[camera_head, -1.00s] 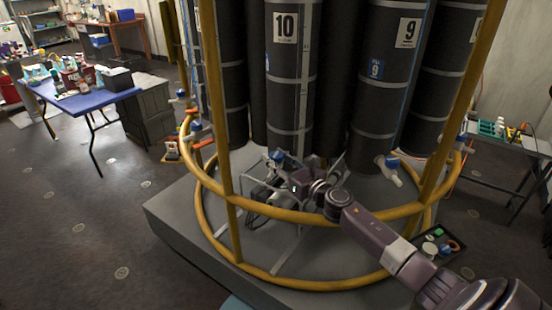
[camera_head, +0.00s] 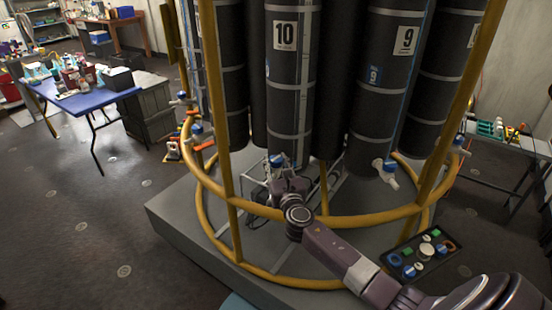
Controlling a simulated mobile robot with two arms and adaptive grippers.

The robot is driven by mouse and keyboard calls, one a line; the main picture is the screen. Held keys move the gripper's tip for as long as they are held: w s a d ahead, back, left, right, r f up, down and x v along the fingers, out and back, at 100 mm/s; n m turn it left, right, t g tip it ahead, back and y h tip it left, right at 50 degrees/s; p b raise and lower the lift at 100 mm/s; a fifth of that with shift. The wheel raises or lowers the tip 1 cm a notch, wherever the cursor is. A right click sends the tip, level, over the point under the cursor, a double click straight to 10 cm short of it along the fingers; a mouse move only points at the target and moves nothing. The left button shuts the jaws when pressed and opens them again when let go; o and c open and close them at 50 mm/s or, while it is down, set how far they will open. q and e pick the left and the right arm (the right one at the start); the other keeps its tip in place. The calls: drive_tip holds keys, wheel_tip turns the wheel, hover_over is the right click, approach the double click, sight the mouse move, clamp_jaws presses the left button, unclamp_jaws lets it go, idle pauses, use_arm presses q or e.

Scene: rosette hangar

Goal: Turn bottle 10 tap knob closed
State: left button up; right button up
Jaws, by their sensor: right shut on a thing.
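Bottle 10 (camera_head: 286,85) is a tall dark cylinder with a white "10" label, standing upright in the rack. Its tap with a blue knob (camera_head: 276,160) is at the bottle's lower end. My right gripper (camera_head: 279,175) reaches in over the yellow rail from the lower right. It is at the tap, shut, apparently on the blue knob. The fingertips are small and partly hidden by my own wrist, so the exact grip and the knob's angle are unclear. My left gripper is not in view.
Yellow rails (camera_head: 345,221) ring the bottles on a grey plinth (camera_head: 190,235). Bottle 9 (camera_head: 390,80), with its own blue-knobbed tap (camera_head: 384,167), stands to the right. A black tray (camera_head: 420,254) of small parts lies near my right arm. A blue table (camera_head: 88,98) stands at left.

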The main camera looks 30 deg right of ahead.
drive_tip(key=m+g+h, duration=0.1)
drive_tip(key=m+h, duration=0.1)
drive_tip(key=shift+w+a+h, duration=0.1)
drive_tip(key=shift+h, duration=0.2)
drive_tip(key=m+g+h+b, duration=0.1)
drive_tip(key=m+g+h, duration=0.1)
drive_tip(key=h, duration=0.1)
drive_tip(key=shift+f+m+g+h+b, duration=0.15)
drive_tip(key=shift+m+g+h+b, duration=0.15)
drive_tip(key=shift+g+b, duration=0.1)
drive_tip(key=m+g+h+b, duration=0.2)
drive_tip(key=g+b, duration=0.1)
drive_tip(key=b, duration=0.1)
drive_tip(key=m+g+h+b, duration=0.2)
drive_tip(key=m+g+b, duration=0.1)
drive_tip(key=g, duration=0.1)
drive_tip(key=shift+m+h+b, duration=0.3)
drive_tip(key=shift+b, duration=0.05)
drive_tip(key=shift+m+g+b, duration=0.8)
drive_tip(key=shift+g+b, duration=0.45)
drive_tip(key=shift+g, duration=0.05)
drive_tip(key=shift+r+h, duration=0.2)
drive_tip(key=shift+h, duration=0.1)
drive_tip(key=o, duration=1.2)
